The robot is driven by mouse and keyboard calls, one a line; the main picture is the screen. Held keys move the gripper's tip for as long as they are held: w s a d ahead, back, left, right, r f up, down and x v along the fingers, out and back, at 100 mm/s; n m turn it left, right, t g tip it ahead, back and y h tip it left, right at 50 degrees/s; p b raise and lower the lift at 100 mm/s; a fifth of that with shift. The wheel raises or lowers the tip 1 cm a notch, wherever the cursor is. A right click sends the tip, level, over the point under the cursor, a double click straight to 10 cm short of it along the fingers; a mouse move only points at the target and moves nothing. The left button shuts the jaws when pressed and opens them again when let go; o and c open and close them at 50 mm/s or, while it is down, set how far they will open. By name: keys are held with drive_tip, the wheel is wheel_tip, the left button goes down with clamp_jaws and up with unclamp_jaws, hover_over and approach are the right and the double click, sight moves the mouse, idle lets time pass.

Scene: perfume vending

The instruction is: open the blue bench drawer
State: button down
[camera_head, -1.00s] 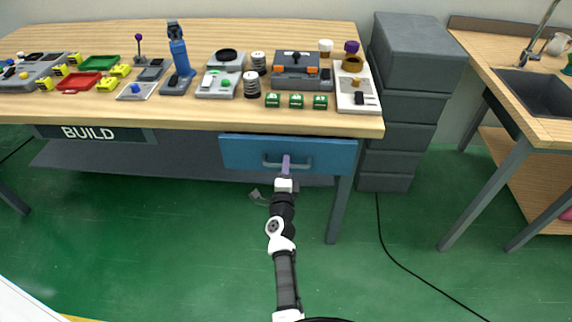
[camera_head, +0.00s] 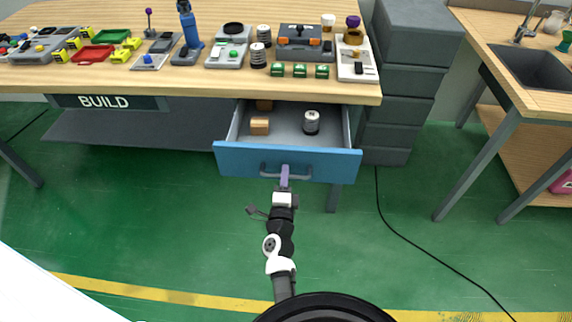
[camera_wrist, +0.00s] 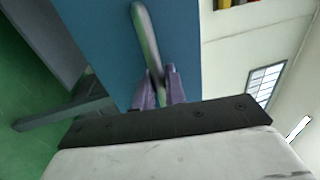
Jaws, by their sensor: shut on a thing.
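The blue bench drawer (camera_head: 240,159) is pulled well out from under the wooden bench top. Its grey handle (camera_head: 270,170) is a bar on the front face. My gripper (camera_head: 285,178) is at the handle, and in the wrist view (camera_wrist: 158,88) its purple fingers are shut around the handle bar (camera_wrist: 146,35). The blue drawer front (camera_wrist: 95,35) fills much of the left of the wrist view. Inside the drawer are brown blocks (camera_head: 260,126) and a black and white cylinder (camera_head: 311,122).
The bench top (camera_head: 110,78) carries several small devices and trays. A stack of grey boxes (camera_head: 410,80) stands right of the bench, with a sink table (camera_head: 540,103) farther right. A black cable (camera_head: 400,238) lies on the open green floor.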

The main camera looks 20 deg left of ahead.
drive_tip(key=shift+v, duration=0.8)
drive_tip(key=shift+r, duration=0.15)
drive_tip(key=c, duration=1.6)
unclamp_jaws()
drive_tip(key=shift+o, duration=0.2)
drive_tip(key=shift+s+d, duration=0.1)
drive_tip(key=shift+s, duration=0.05)
